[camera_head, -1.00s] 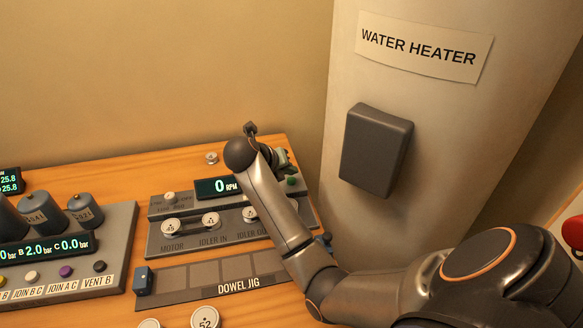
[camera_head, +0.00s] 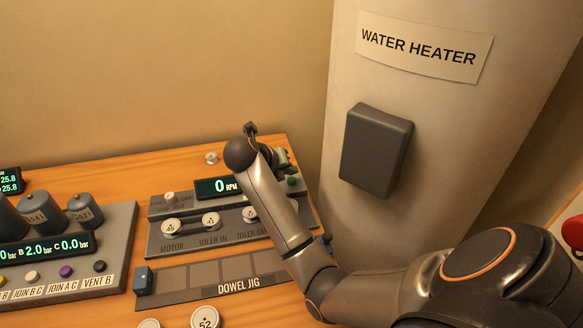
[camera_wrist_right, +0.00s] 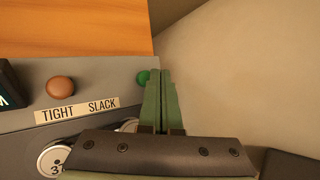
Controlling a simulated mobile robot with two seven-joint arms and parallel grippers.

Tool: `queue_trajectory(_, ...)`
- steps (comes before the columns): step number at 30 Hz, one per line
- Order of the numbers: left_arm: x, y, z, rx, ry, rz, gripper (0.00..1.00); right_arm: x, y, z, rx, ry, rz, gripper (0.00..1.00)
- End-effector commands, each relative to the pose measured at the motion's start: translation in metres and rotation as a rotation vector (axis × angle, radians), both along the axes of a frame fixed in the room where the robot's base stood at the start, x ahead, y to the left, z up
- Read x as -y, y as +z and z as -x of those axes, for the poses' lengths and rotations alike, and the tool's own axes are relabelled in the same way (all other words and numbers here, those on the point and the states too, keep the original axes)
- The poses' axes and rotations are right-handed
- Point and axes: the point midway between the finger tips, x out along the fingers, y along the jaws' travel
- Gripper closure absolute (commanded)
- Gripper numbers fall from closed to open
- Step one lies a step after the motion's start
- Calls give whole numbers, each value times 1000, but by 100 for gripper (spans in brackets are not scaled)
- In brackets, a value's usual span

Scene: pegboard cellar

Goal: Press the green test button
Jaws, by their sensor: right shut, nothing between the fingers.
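The green button (camera_wrist_right: 143,77) shows in the right wrist view at the far right end of the grey panel. It lies just left of the fingertips of my right gripper (camera_wrist_right: 160,76), which is partly in front of it. The gripper is shut and empty, its two green fingers together. Whether a fingertip touches the button I cannot tell. In the head view the green button (camera_head: 292,181) shows small beside the right gripper (camera_head: 284,160), which is partly hidden behind my own arm. My left gripper is in neither view.
The grey panel (camera_head: 160,242) carries a 0 RPM display (camera_head: 216,187) and several white knobs. An orange-brown dome (camera_wrist_right: 60,88) sits by the TIGHT and SLACK label (camera_wrist_right: 78,110). The water heater (camera_head: 440,100) stands close on the right. A valve panel (camera_head: 120,235) is at left.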

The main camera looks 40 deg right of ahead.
Motion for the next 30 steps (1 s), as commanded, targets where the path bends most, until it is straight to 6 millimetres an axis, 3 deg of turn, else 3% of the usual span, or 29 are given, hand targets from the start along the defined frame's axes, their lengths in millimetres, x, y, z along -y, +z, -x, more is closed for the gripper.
queue_trajectory(20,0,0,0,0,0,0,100,0,0,0,0,0,0,100)
queue_trajectory(30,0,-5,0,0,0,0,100,0,-9,0,-1,1,-1,100)
